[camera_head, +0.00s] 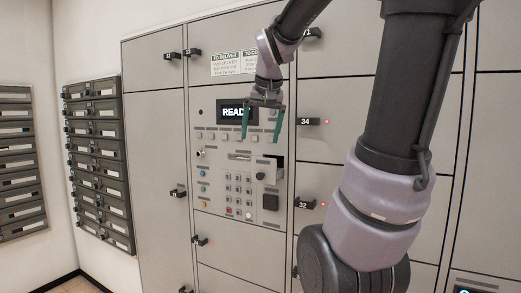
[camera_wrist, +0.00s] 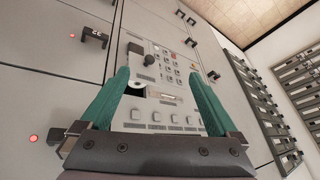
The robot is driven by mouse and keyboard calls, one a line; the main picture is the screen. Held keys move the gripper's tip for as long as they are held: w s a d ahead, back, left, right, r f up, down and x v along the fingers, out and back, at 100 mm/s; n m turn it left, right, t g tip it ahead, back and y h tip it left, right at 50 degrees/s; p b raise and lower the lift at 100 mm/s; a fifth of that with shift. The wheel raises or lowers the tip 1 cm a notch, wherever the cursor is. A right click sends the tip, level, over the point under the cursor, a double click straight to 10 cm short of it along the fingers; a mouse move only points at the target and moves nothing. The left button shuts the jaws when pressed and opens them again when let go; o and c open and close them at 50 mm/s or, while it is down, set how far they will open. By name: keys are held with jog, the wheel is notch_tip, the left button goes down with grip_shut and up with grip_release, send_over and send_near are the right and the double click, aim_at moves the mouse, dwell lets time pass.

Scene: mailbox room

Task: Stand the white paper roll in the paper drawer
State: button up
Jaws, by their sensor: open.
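My gripper (camera_head: 261,139) is open, with its two green fingers apart in front of the panel below the READY display. The fingers also show in the wrist view (camera_wrist: 158,76), with nothing held between them. The white paper roll (camera_wrist: 137,84) shows its round end with a hole, close beside the left finger in the wrist view. It appears upright at the paper drawer's dark opening (camera_wrist: 133,92), partly hidden by the finger. In the head view the pulled-out drawer (camera_head: 261,176), with a dark knob, is below the fingers; I cannot make out the roll there.
The panel carries a READY display (camera_head: 235,112), a row of buttons and a keypad (camera_head: 238,190). Locker doors with dark handles (camera_head: 308,121) surround it. Dark mailboxes (camera_head: 98,150) line the left wall. The space in front of the panel looks free apart from my arm.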

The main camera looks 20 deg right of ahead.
jog(key=s+a+f+t+y, duration=0.1)
jog(key=s+a, duration=0.4)
jog(key=s, duration=0.6)
notch_tip(320, 180, down, 2)
jog(key=shift+s+a+f+n+t+y, duration=0.2)
jog(key=shift+n+t+y, duration=0.2)
jog(key=shift+y, duration=0.4)
